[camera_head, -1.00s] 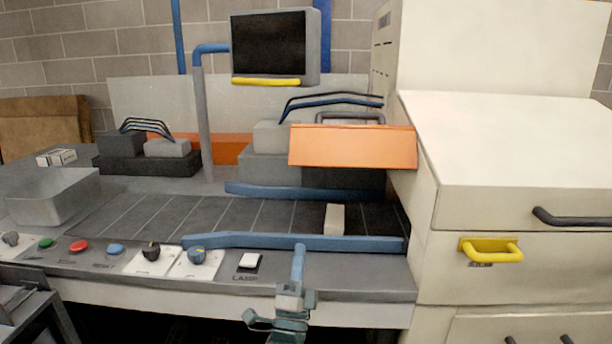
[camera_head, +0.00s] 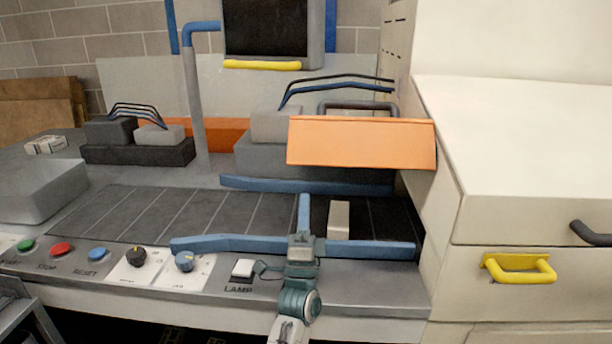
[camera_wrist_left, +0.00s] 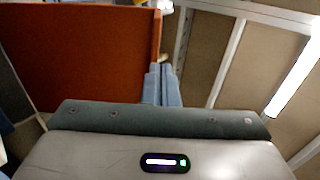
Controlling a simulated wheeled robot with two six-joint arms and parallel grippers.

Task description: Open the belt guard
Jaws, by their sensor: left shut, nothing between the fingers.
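The belt guard (camera_head: 361,142) is an orange panel above the belt's right part, beside the cream machine. It hangs sloped, its lower edge clear above the belt. A dark grey bar handle (camera_head: 357,106) shows behind its top edge. My left gripper (camera_head: 304,204) is over the belt, below and in front of the guard's left part. Its blue fingers are together and empty, apart from the guard in the head view. In the left wrist view the guard's orange face (camera_wrist_left: 82,55) fills the upper left, beside the fingertips (camera_wrist_left: 163,70). My right gripper is not in view.
The dark belt (camera_head: 190,215) runs between blue rails, the front rail (camera_head: 215,244) near my left arm. A pale block (camera_head: 339,220) sits on the belt right of my gripper. The cream machine (camera_head: 540,150) closes the right side. Buttons and knobs line the front panel.

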